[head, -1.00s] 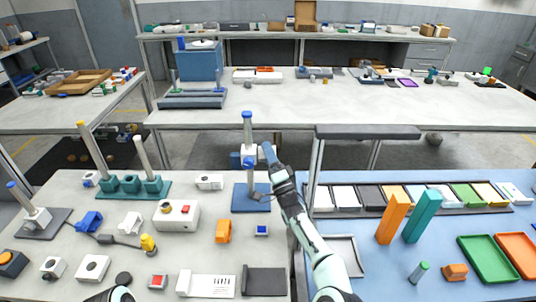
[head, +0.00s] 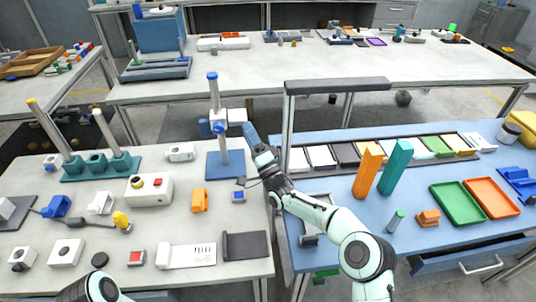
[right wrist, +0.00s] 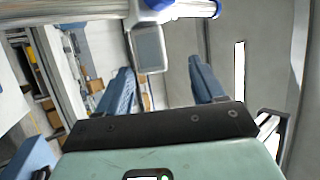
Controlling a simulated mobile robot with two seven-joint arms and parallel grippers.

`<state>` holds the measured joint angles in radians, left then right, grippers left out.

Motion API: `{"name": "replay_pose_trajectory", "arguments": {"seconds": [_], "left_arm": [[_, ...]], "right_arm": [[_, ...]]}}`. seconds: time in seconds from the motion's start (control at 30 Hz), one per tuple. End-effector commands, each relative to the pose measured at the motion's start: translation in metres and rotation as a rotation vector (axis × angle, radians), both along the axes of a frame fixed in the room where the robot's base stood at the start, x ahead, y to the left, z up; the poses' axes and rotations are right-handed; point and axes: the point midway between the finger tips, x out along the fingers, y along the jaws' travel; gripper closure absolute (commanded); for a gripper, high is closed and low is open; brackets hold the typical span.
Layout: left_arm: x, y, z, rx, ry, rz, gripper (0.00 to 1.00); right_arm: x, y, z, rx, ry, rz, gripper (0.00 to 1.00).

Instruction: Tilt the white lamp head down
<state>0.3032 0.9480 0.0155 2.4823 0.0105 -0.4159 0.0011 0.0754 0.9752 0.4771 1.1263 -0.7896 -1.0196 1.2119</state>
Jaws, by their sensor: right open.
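The white lamp head (head: 237,115) sits beside the upper part of a post (head: 214,95) with a blue cap, on a blue base (head: 225,164). A blue knob (head: 220,127) is on the post's clamp. In the right wrist view the lamp head's grey face (right wrist: 150,48) sticks out from the post, ahead of the fingers and apart from them. My right gripper (head: 250,132) is open and empty, just right of and slightly below the lamp head; its two blue fingers also show in the wrist view (right wrist: 162,85). My left gripper is out of view.
A white box with a red button (head: 149,190) and an orange block (head: 200,200) are left and front of the stand. A teal rack with posts (head: 100,167) stands at left. On the right, blue bench are upright orange (head: 367,172) and teal (head: 396,168) blocks and trays.

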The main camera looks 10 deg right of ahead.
Motion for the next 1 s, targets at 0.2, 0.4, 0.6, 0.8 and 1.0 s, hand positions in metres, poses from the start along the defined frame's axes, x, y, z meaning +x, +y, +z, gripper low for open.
{"name": "replay_pose_trajectory", "arguments": {"seconds": [0.2,0.4,0.6,0.8,1.0], "left_arm": [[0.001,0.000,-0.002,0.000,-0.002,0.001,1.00],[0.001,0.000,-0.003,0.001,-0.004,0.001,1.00],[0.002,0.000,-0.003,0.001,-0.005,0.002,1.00],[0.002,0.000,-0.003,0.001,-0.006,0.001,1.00],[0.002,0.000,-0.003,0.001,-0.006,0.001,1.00]], "right_arm": [[-0.030,-0.016,0.000,-0.002,0.003,0.000,0.32],[-0.059,-0.031,0.000,-0.001,0.001,-0.001,0.32],[-0.080,-0.041,0.000,0.000,0.001,0.000,0.32],[-0.088,-0.044,0.000,0.000,0.001,0.001,0.32],[-0.088,-0.044,0.000,0.000,0.001,0.000,0.32]]}}
